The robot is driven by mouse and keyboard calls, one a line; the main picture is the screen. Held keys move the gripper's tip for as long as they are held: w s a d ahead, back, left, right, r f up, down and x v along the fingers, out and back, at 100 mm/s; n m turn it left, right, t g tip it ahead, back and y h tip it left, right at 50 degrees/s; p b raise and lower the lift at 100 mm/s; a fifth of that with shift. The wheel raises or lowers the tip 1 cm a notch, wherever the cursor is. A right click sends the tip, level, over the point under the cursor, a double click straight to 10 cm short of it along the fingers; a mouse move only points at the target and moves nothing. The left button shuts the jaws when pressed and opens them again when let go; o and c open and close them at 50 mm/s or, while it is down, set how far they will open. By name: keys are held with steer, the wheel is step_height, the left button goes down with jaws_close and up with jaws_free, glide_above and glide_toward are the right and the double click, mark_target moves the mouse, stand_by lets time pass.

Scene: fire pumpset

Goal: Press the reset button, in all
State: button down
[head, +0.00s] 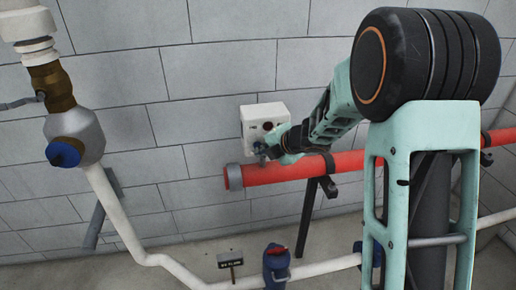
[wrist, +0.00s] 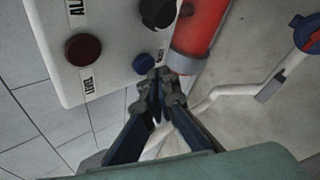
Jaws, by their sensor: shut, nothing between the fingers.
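A white control box (head: 262,112) is on the grey block wall, just above a red pipe. In the wrist view the box (wrist: 112,55) is close and tilted, with a dark red round button (wrist: 83,50), a small dark round button (wrist: 143,63) and a black knob (wrist: 158,12). The printed labels are only partly readable, and I cannot tell which one marks reset. My gripper (head: 266,149) is shut and empty at the box's lower edge. In the wrist view its fingertips (wrist: 159,76) are right beside the small dark button; I cannot tell whether they touch it.
The red pipe (head: 340,163) runs along the wall behind my arm, and its end (wrist: 190,62) lies close to my fingertips. A white pipe (head: 120,222) with a blue-capped valve (head: 66,152) is at left. Another blue valve (head: 276,262) and a small sign (head: 230,260) are low down.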

steer(key=shift+s+d, duration=0.1)
steer(key=shift+s, duration=0.2)
steer(key=s+b, duration=0.1)
steer(key=s, duration=0.1)
steer(key=s+d, duration=0.1)
steer(key=s, duration=0.1)
steer(key=shift+s+d+b, duration=0.2)
steer(key=shift+s+b, duration=0.15)
steer(key=shift+s, duration=0.05)
steer(key=shift+w, duration=0.1)
stand_by(0.5)
